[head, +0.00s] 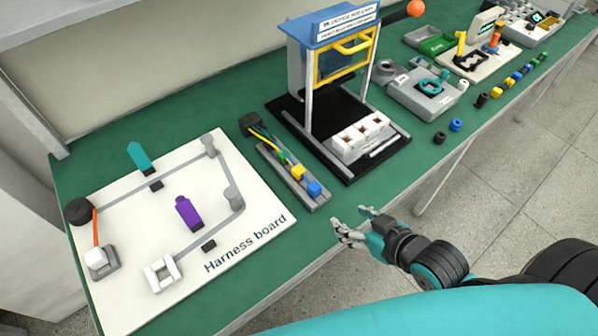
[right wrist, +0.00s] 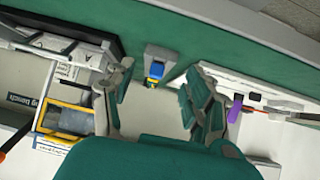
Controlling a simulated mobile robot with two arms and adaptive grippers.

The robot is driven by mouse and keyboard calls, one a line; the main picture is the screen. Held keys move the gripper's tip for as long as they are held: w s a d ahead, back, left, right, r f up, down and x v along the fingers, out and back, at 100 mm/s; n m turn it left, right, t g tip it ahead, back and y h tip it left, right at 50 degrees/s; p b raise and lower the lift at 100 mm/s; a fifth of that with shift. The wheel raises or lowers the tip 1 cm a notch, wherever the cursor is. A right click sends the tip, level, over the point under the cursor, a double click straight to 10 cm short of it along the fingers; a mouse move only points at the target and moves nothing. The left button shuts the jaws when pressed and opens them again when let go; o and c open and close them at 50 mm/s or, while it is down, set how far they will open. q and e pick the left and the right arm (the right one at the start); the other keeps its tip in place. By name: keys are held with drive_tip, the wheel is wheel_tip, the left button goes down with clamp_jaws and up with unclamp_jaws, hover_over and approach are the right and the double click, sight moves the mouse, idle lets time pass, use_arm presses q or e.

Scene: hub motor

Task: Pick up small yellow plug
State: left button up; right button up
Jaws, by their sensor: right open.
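The small yellow plug (head: 297,172) sits on a grey tray (head: 277,166) near the bench's front edge, at the end of the wires there. A blue plug (head: 314,188) sits just beside it, nearer the edge. In the right wrist view the blue plug (right wrist: 156,70) shows between the fingers, with a bit of yellow by it that I cannot tell clearly. My right gripper (head: 352,222) is open and empty, out past the front edge, to the right of and nearer than the tray. My left gripper is not in view.
The white harness board (head: 255,190) with pegs and a purple connector (head: 188,212) lies left of the tray. A black-based test stand (head: 330,120) with a yellow frame stands behind and right. Green bench surface shows between them.

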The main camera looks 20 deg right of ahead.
wheel_tip(320, 180, up, 4)
drive_tip(key=w+t+y, duration=0.1)
drive_tip(key=t+y, duration=0.1)
drive_tip(key=p, duration=0.1)
approach(299, 169)
drive_tip(key=shift+w+a+f+n+t, duration=0.15)
drive_tip(key=shift+w+a+f, duration=0.15)
drive_tip(key=shift+w, duration=0.25)
drive_tip(key=shift+w+a+f+n+t, duration=0.15)
drive_tip(key=shift+w+a+f, duration=0.1)
drive_tip(key=shift+w+f, duration=0.25)
drive_tip(key=shift+w+a+f+p, duration=0.1)
drive_tip(key=shift+w+a+p, duration=0.2)
drive_tip(key=shift+w, duration=0.25)
drive_tip(key=x, duration=0.4)
drive_tip(key=shift+w+f+p, duration=0.15)
drive_tip(key=shift+p, duration=0.2)
drive_tip(key=shift+d, duration=0.1)
drive_tip(key=shift+c, duration=0.4)
drive_tip(key=c, duration=1)
